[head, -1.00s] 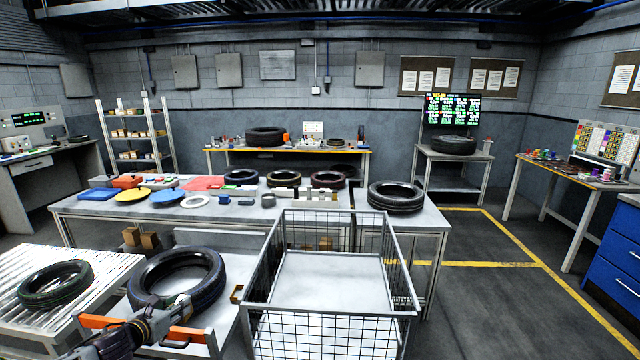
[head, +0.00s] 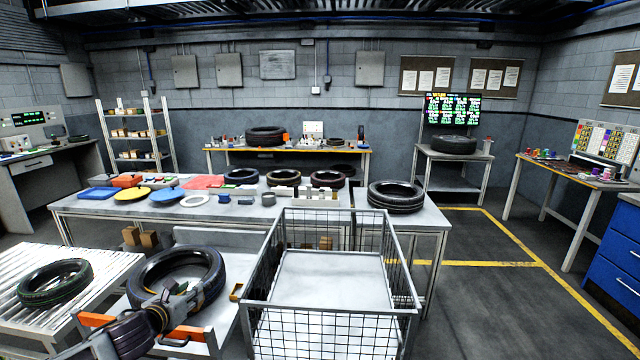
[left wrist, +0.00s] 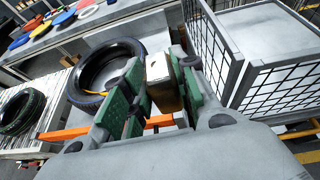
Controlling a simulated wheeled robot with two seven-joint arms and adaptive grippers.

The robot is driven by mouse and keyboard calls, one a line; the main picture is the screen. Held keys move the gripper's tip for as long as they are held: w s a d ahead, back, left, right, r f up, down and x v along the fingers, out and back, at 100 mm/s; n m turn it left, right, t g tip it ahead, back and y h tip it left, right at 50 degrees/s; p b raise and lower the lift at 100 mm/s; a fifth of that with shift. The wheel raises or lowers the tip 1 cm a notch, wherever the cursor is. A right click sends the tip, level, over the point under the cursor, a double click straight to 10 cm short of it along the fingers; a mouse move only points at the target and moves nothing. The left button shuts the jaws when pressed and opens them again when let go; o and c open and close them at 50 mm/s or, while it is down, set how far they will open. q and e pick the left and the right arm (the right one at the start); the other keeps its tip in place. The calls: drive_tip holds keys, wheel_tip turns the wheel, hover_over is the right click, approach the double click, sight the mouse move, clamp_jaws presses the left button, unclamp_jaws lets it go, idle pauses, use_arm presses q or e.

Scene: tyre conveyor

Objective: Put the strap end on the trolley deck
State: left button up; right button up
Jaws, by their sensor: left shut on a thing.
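My left gripper (head: 182,292) is over the near side of the black tyre (head: 150,268) lying on the grey trolley deck (head: 222,312). My right gripper is not in view.
A wire cage (head: 330,318) stands close to the right of the trolley. A roller conveyor (head: 100,268) with another tyre is to the left. Orange bar pieces (head: 97,320) lie along the trolley's front. A small brown block (head: 236,292) is at its right edge.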

use_arm(q)
drive_tip(key=s+d+f+b, duration=0.4)
drive_tip(key=s+d+f, duration=0.2)
drive_tip(key=f, duration=0.4)
drive_tip(key=s+d+f+b, duration=0.4)
drive_tip(key=s+d+f, duration=0.3)
drive_tip(key=f, duration=0.4)
drive_tip(key=shift+s+d+f+b, duration=0.25)
drive_tip(key=shift+d+b, duration=0.1)
drive_tip(key=shift+d, duration=0.15)
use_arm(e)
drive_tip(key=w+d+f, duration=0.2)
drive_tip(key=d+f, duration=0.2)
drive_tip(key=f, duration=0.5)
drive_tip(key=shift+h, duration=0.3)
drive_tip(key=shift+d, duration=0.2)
use_arm(q)
drive_tip(key=shift+w+r, duration=0.1)
drive_tip(key=shift+w, duration=0.05)
